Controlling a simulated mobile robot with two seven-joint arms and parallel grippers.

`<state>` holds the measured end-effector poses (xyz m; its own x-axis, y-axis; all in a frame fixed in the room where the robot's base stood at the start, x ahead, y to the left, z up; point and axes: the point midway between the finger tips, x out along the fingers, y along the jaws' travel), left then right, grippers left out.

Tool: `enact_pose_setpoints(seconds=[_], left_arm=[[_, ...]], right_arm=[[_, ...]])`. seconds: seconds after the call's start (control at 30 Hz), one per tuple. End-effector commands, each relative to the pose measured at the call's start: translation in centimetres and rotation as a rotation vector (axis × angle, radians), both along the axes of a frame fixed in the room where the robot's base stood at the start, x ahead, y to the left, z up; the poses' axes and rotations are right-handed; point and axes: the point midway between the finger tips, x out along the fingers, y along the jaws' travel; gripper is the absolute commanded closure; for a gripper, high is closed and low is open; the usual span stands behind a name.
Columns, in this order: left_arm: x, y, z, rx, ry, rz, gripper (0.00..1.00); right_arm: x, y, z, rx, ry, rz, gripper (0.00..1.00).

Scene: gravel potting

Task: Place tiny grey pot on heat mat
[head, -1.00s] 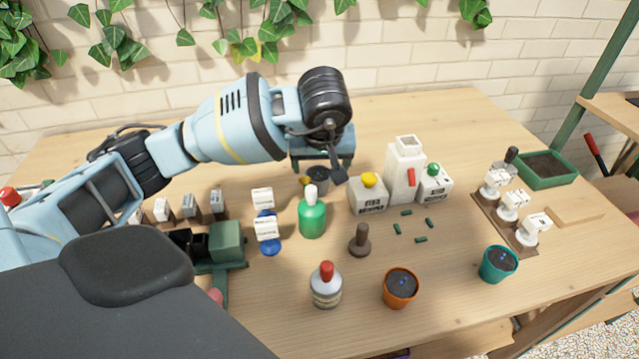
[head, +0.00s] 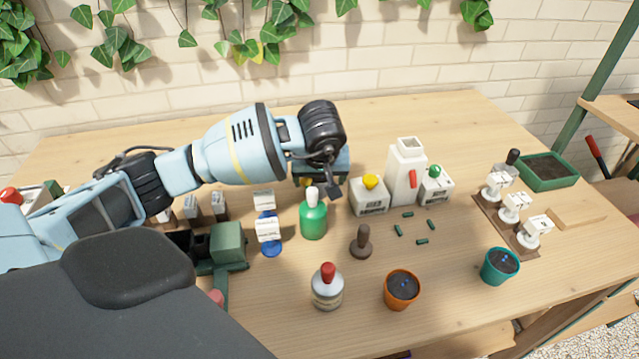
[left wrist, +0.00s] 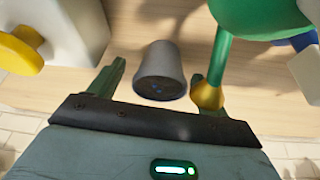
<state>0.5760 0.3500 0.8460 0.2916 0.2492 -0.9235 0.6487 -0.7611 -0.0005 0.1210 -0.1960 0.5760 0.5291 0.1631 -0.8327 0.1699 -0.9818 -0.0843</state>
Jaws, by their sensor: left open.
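The tiny grey pot (left wrist: 160,65) shows in the left wrist view, between and slightly beyond the two fingers. My left gripper (left wrist: 158,85) is open, with a gap on either side of the pot and no visible grip on it. In the head view my left gripper (head: 320,182) is low over the back middle of the table, behind the green bottle (head: 313,215). The arm and gripper hide most of the pot there. I cannot make out a heat mat in either view. My right gripper is not in view.
A yellow-tipped green part (left wrist: 208,92) is close by the right finger in the wrist view. A yellow-knobbed white box (head: 369,195) stands right of the gripper. An orange pot (head: 402,290) and a teal pot (head: 500,266) stand in front.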

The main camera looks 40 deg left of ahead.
Motion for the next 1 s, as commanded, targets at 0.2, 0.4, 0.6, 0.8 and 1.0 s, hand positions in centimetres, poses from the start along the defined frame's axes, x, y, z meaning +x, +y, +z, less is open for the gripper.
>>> enact_pose_setpoints(seconds=[0.2,0.4,0.6,0.8,1.0], left_arm=[[0.0,0.0,0.0,0.000,0.000,0.000,0.41],[0.0,0.0,0.0,0.000,0.000,0.000,0.67],[0.0,0.0,0.1,0.000,-0.002,0.001,0.77],[0.1,0.0,1.1,0.000,-0.004,0.000,0.77],[0.1,0.0,4.7,-0.001,-0.006,0.000,0.77]], right_arm=[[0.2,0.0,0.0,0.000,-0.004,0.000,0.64],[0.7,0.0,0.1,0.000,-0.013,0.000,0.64],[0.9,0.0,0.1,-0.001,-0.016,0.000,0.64],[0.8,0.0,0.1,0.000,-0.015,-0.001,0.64],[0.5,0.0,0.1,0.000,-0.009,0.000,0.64]])
